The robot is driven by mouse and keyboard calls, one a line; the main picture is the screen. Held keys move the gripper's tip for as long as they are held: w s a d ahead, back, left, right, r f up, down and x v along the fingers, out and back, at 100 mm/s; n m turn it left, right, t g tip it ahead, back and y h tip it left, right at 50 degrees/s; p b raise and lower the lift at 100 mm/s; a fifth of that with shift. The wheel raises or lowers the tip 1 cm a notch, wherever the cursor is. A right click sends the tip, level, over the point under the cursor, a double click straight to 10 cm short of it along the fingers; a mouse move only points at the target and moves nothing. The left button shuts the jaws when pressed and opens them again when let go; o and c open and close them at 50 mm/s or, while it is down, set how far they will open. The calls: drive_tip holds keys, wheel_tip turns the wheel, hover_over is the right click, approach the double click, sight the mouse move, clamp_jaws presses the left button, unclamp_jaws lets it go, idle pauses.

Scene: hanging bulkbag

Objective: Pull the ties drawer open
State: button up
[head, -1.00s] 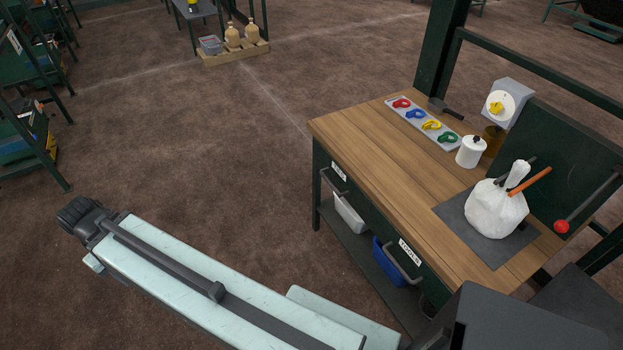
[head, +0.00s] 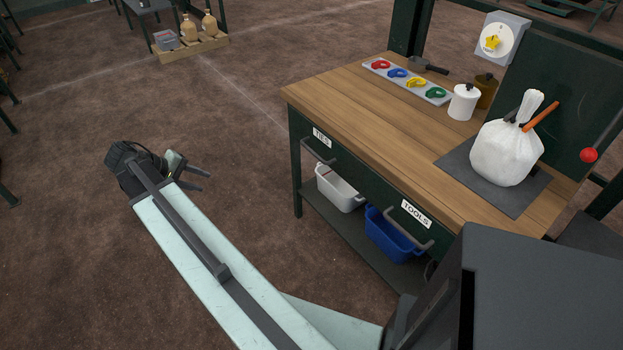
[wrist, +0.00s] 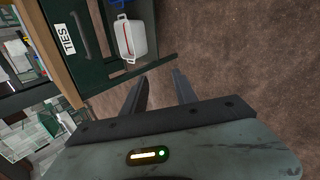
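The ties drawer (head: 314,152) is the left one of two dark green drawer fronts under the wooden bench top, with a white TIES label and a grey bar handle (head: 318,153). It looks closed. In the wrist view the TIES label (wrist: 67,39) and the handle (wrist: 80,34) show at upper left. My gripper (head: 203,180) is to the left of the bench, apart from the handle, with its two fingers spread and nothing between them. The fingers (wrist: 161,88) also show apart in the wrist view.
A tools drawer (head: 395,213) is to the right. A grey bin (head: 340,188) and a blue bin (head: 392,236) stand on the lower shelf.

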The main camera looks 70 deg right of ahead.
drive_tip(key=s+d+f+m+g+h+b, duration=0.1)
drive_tip(key=s+d+f+g+b, duration=0.15)
drive_tip(key=s+d+b, duration=0.4)
drive_tip(key=s+d+f+m+g+h+b, duration=0.1)
drive_tip(key=s+d+f+m+g, duration=0.15)
drive_tip(key=d, duration=0.65)
drive_tip(key=m+g+b, duration=0.2)
drive_tip(key=g+b, duration=0.2)
drive_tip(key=b, duration=0.2)
approach(313, 153)
drive_tip(key=s+d+f, duration=0.1)
drive_tip(key=s+d, duration=0.1)
drive_tip(key=b+x, duration=0.1)
drive_tip(key=x, duration=0.6)
drive_tip(key=shift+s+d, duration=0.1)
drive_tip(key=shift+d, duration=0.1)
clamp_jaws()
